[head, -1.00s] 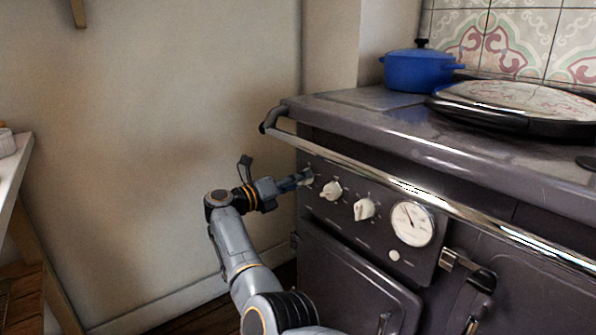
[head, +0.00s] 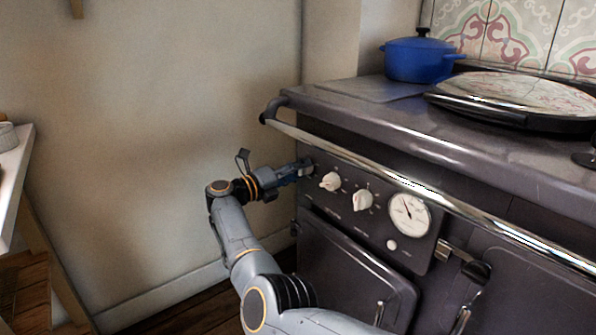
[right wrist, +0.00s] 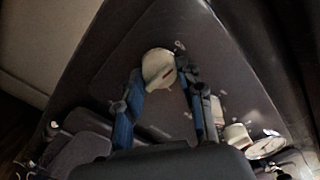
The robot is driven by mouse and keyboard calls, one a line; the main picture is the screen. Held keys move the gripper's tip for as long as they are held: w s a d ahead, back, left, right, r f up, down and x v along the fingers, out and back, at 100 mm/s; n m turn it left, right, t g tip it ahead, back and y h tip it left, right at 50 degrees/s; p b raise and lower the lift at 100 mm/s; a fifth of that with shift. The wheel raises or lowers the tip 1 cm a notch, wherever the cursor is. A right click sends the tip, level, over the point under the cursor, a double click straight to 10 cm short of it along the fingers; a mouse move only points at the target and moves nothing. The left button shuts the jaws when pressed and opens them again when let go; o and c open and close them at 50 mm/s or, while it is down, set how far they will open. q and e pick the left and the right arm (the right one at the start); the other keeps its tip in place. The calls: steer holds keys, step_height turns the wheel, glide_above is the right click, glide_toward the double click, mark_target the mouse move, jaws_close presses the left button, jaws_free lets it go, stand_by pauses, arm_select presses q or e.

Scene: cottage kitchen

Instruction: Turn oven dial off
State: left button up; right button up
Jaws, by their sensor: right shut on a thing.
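The middle dial (head: 330,181) and the right dial (head: 363,200) stand free. My left gripper is not in view.
A chrome rail (head: 400,180) runs along the cooker's front edge above the dials. A round gauge (head: 409,214) is right of them. A blue pot (head: 418,60) and a round lid (head: 515,95) are on top. A white table (head: 12,175) stands at the far left.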

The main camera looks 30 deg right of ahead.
steer(key=o, duration=1.2)
steer(key=shift+c, duration=0.2)
steer(key=s+a, duration=0.1)
steer(key=a, duration=1.1)
steer(key=shift+d, duration=0.1)
